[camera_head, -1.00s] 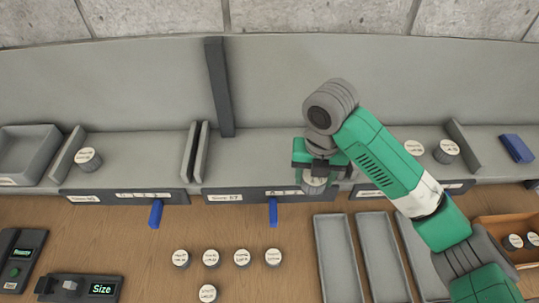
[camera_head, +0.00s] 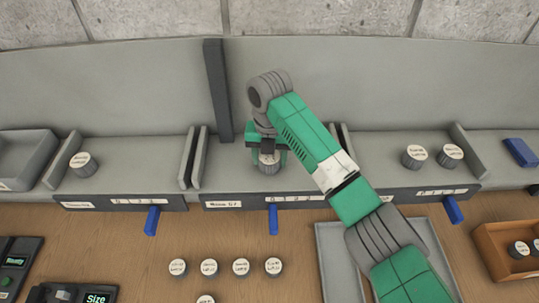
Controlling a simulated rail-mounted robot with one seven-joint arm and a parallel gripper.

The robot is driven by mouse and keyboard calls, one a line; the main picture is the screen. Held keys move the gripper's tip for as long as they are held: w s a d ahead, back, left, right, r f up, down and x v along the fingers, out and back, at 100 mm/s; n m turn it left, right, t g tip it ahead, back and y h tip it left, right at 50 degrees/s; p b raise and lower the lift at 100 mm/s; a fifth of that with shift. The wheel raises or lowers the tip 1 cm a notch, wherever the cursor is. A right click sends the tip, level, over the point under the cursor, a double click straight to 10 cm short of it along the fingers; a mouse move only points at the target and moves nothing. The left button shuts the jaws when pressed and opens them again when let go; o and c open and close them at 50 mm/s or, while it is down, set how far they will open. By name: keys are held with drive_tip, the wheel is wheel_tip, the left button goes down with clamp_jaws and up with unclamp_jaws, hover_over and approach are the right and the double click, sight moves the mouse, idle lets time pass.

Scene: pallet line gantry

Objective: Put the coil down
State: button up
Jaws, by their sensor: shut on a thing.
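My gripper (camera_head: 268,149) is in the middle bay of the grey shelf (camera_head: 228,177), between the dividers. It is shut on a coil (camera_head: 269,164), a short grey cylinder with a white labelled top. The coil looks upright and sits low over the bay floor, behind the front label strip. I cannot tell whether it touches the floor. My gripper and wrist cover its back part.
One coil (camera_head: 83,165) stands in the left bay; two, including this one (camera_head: 414,157), stand in the right bay. Blue levers (camera_head: 273,217) stick out in front. Several coils (camera_head: 209,268) are on the wooden table (camera_head: 140,255).

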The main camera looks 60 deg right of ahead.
drive_tip(key=shift+w, duration=0.1)
drive_tip(key=shift+f, duration=0.15)
drive_tip(key=o, duration=1.2)
wheel_tip(320, 180, up, 12)
drive_tip(key=shift+r+p, duration=0.15)
drive_tip(key=shift+p, duration=0.45)
